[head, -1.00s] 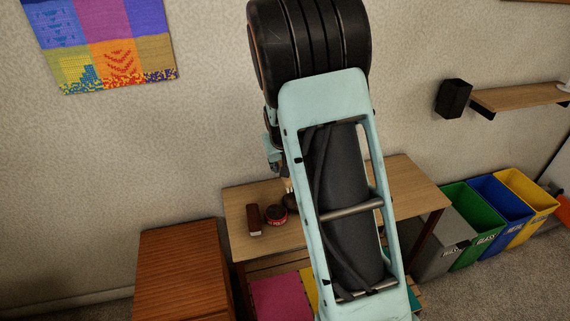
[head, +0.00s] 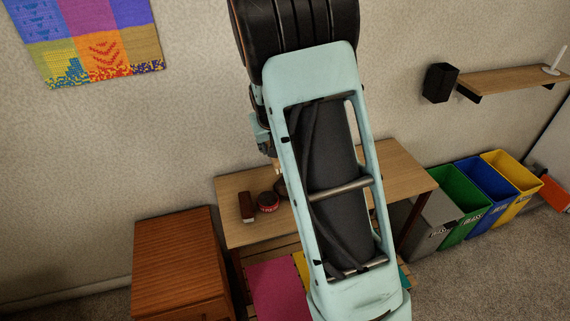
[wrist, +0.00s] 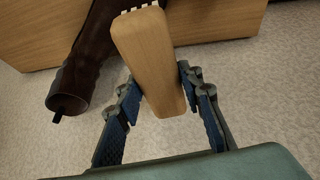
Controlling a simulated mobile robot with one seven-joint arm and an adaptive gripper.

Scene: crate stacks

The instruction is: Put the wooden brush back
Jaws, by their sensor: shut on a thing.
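The wooden brush (wrist: 148,60) is pale wood with white bristles at its far end, at the top of the wrist view. My gripper (wrist: 158,92) is shut on it, with a blue-padded finger on each side. In the head view my arm hides most of the gripper, and only a small tan bit shows beside it above the table. The wooden table (head: 395,175) stands against the wall; its edge also shows in the wrist view (wrist: 215,22). The brush is held out near that edge; I cannot tell whether it touches anything.
A dark brown bottle-like thing (wrist: 88,60) lies close left of the brush in the wrist view. A wooden cabinet (head: 175,250) is left; bins (head: 465,205) are right.

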